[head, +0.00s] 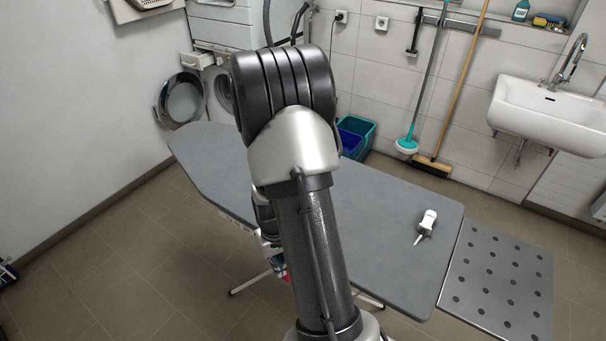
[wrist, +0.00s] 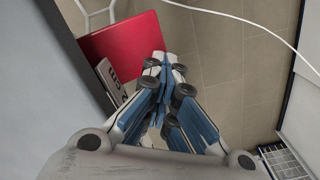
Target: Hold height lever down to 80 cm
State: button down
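The grey ironing board (head: 390,225) stands across the middle of the head view; its edge (wrist: 45,85) also runs down the left of the wrist view. A flat red piece (wrist: 118,40), likely the height lever, shows beside that edge. A white plate with dark markings (wrist: 112,82) lies just below it, partly covered; I cannot read a height on it. My gripper (wrist: 168,68) has its blue-sided fingers drawn together, tips at the red piece's lower right corner. I cannot tell whether they touch it. In the head view my arm hides most of the gripper and lever.
A small white object (head: 426,223) lies on the board's right part. A perforated metal rest (head: 500,280) extends from the board's right end. A white cord (wrist: 245,20) crosses the wrist view's top. A sink (head: 550,110), broom (head: 433,165) and blue bin (head: 352,140) stand behind.

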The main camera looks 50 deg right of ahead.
notch_tip(320, 180, up, 8)
jog(key=p, duration=0.7)
jog(key=shift+f+p, duration=0.25)
jog(key=shift+p, duration=0.15)
dwell(0.4)
dwell(1.6)
